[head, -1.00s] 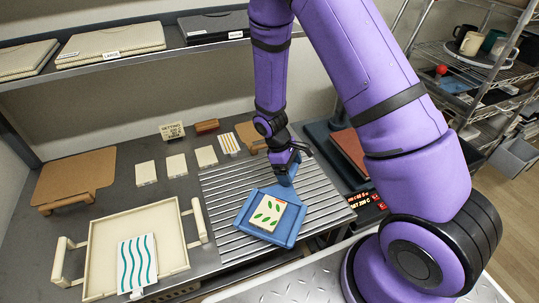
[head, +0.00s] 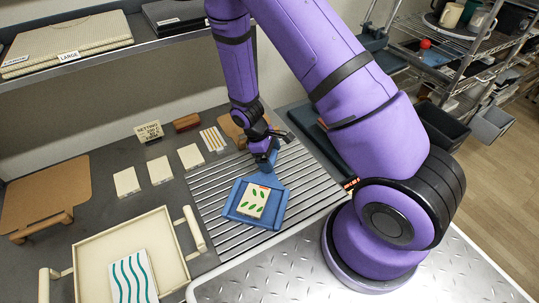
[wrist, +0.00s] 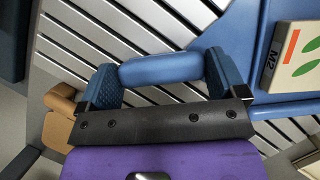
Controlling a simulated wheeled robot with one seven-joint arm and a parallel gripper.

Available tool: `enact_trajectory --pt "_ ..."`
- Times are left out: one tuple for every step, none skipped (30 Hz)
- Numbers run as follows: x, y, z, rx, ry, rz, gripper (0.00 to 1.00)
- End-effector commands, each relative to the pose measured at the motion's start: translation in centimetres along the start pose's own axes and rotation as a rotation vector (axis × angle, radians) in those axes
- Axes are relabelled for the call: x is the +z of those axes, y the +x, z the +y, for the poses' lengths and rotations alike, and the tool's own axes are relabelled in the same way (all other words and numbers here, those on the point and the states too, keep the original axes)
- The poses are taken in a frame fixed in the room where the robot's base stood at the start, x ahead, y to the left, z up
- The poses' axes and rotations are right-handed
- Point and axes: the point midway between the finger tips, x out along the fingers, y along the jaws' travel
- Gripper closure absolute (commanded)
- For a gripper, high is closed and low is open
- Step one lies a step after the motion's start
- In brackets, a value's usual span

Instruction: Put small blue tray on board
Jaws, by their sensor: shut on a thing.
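The small blue tray (head: 234,199) is over the ribbed metal surface (head: 205,190); I cannot tell whether it is lifted or touching. A white tile with green leaves (head: 254,200) lies in it; its edge reads M2 in the wrist view (wrist: 270,68). My gripper (head: 268,160) is shut on the tray's blue handle (wrist: 160,68), one finger at each side of the grip. A brown board on feet (head: 45,195) stands at the far left. Another brown board (head: 232,130) is partly hidden behind my arm.
A large cream tray with handles (head: 165,225) stands at front left, with a teal-wave tile (head: 133,276) on its front part. Several pale tiles (head: 160,170) and a small sign (head: 148,131) lie behind it. A shelf (head: 90,68) overhangs the back. A wire rack (head: 470,65) stands right.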

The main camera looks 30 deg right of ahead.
Motion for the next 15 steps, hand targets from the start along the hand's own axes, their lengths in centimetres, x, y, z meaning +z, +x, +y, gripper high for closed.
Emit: enact_trajectory --pt "0.01 -0.01 0.0 0.0 0.0 0.0 0.41" --pt "0.01 0.01 0.0 0.0 0.0 -0.001 0.41" --pt "-0.01 0.07 -0.01 0.0 0.0 -0.001 0.41" --pt "-0.04 0.14 -0.01 0.0 0.0 -0.001 0.41" --pt "-0.07 0.22 -0.01 -0.001 -0.001 -0.001 0.41" --pt "-0.07 0.22 0.0 0.0 0.0 -0.001 0.03" --pt "-0.07 0.21 0.0 0.0 0.0 -0.001 0.0" --pt "-0.07 0.2 0.0 0.0 0.0 0.0 0.0" --pt "-0.07 0.2 0.0 0.0 0.0 0.0 0.0" --pt "-0.07 0.2 0.0 0.0 0.0 -0.001 0.0" --pt "-0.07 0.19 0.0 0.0 0.0 -0.001 0.0" --pt "-0.06 0.19 0.0 0.0 0.0 -0.001 0.0" --pt "-0.06 0.17 0.0 0.0 0.0 -0.001 0.0" --pt "-0.04 0.13 0.0 0.0 0.0 0.0 0.0" --pt "0.0 0.01 0.01 0.0 0.0 0.0 0.0"
